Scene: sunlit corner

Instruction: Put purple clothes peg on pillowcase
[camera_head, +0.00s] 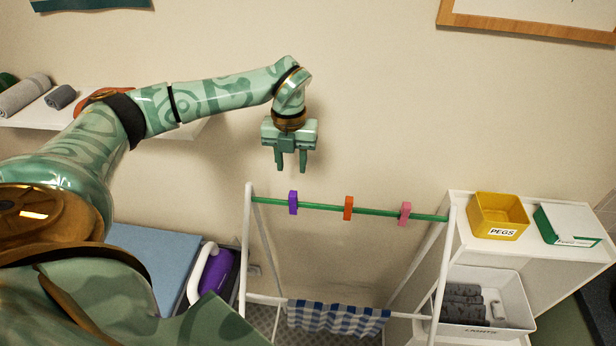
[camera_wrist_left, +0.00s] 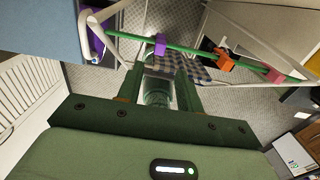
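The purple clothes peg (camera_head: 293,202) sits on the green rod (camera_head: 380,212) near its left end. It also shows in the left wrist view (camera_wrist_left: 160,45), just beyond my fingertips. My left gripper (camera_head: 291,164) is above the peg, pointing down, with its two fingers apart and nothing seen between them. Its fingers also show in the left wrist view (camera_wrist_left: 157,76). A blue and white checked cloth (camera_head: 335,317) hangs on a lower rail of the white rack (camera_head: 247,250). I cannot tell whether it is the pillowcase. My right gripper is not in view.
An orange peg (camera_head: 348,208) and a pink peg (camera_head: 405,213) sit on the same rod. A white shelf unit (camera_head: 465,245) at right holds a yellow PEGS box (camera_head: 497,217).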

